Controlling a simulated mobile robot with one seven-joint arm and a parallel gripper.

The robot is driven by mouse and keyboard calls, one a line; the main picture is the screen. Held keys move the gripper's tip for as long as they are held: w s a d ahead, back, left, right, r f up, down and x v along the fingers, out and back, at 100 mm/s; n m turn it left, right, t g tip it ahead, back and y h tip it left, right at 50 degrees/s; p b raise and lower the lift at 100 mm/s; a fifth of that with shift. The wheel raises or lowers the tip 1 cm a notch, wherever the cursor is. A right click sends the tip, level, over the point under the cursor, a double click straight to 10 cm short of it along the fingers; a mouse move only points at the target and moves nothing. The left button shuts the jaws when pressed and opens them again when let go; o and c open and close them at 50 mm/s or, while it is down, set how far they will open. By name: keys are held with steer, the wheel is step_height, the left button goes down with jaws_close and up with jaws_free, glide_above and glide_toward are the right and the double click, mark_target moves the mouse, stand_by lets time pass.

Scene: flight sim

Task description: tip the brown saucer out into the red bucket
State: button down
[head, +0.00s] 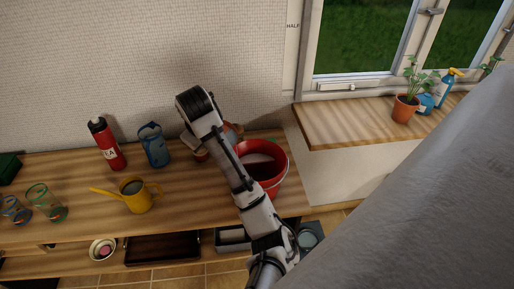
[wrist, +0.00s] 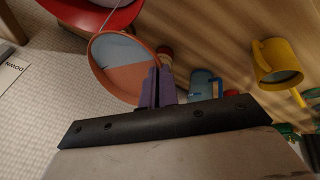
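The brown saucer (wrist: 122,78) is in the wrist view, its rim at the purple fingers of my gripper (wrist: 157,88), which look closed on its edge. Its inside shows a blue-grey part and an orange-brown part with a straight border; I cannot tell if this is liquid. In the head view only a bit of the saucer (head: 234,131) shows behind my arm.
On the counter (head: 90,170) stand a yellow watering can (head: 137,200), a blue container (head: 154,147), a red bottle (head: 106,145) and two glasses at the left. A raised sill (head: 350,121) with a plant is right.

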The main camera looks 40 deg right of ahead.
steer(key=shift+s+d+r+m+t+y, duration=0.1)
steer(key=shift+s+d+r+t+y, duration=0.1)
steer(key=shift+s+t, duration=0.2)
steer(key=shift+s+d+r+m+t+y, duration=0.1)
steer(key=shift+s+d+r+t, duration=0.05)
steer(key=shift+s+t, duration=0.3)
steer(key=shift+s+d+r+m+t+y, duration=0.15)
steer(key=shift+s+d+t, duration=0.1)
steer(key=shift+s, duration=0.25)
stand_by(0.4)
steer(key=shift+s+d+f+t+y+b, duration=0.15)
steer(key=shift+s+d+f+t+b, duration=0.15)
steer(key=shift+s, duration=0.25)
steer(key=shift+s+d+f+t+y+b, duration=0.15)
steer(key=shift+s+t+b, duration=0.15)
steer(key=shift+s, duration=0.2)
steer(key=shift+s+d+r+m+t+y+b, duration=0.2)
steer(key=shift+s+t+b, duration=0.2)
steer(key=shift+t+b, duration=0.2)
steer(key=shift+s+d+r+m+t+y+b, duration=0.2)
steer(key=shift+s+t+b, duration=0.2)
steer(key=shift+t+b, duration=0.2)
stand_by(1.0)
steer(key=shift+s+d+r+m+t+y+b, duration=0.2)
steer(key=shift+s+t+b, duration=0.3)
steer(key=shift+t+b, duration=0.5)
steer(key=shift+s+d+r+m+t+y+b, duration=0.15)
steer(key=shift+s+t+b, duration=0.45)
steer(key=shift+b, duration=0.65)
stand_by(0.7)
